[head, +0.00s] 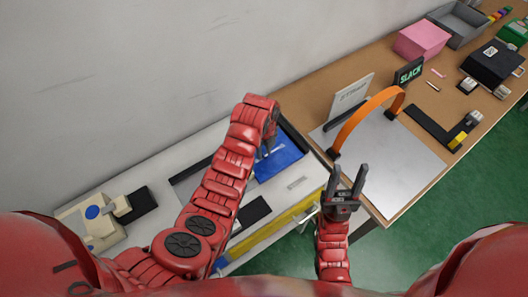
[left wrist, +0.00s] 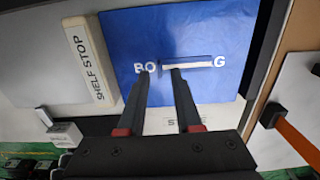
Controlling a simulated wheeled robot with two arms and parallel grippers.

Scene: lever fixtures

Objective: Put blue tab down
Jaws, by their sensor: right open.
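A flat blue panel (head: 284,162) lies at the right part of the white bench, partly hidden by my left arm in the head view. In the left wrist view the blue panel (left wrist: 125,40) fills the upper middle and carries white letters, partly hidden, with a pale slot or bar (left wrist: 187,63) across them. My left gripper (head: 265,150) is over the panel. In the wrist view its two fingers (left wrist: 162,72) stand apart, tips near the bar; contact cannot be told. My right gripper (head: 348,172) is open and empty, near the metal plate's left corner.
A block marked "SHELF STOP" (left wrist: 91,58) stands left of the panel. An orange arched band (head: 368,112) stands on a metal plate (head: 395,160) on the brown table. A beige fixture with a blue disc (head: 92,212) is at the bench's left. A pink box (head: 422,41) is farther back.

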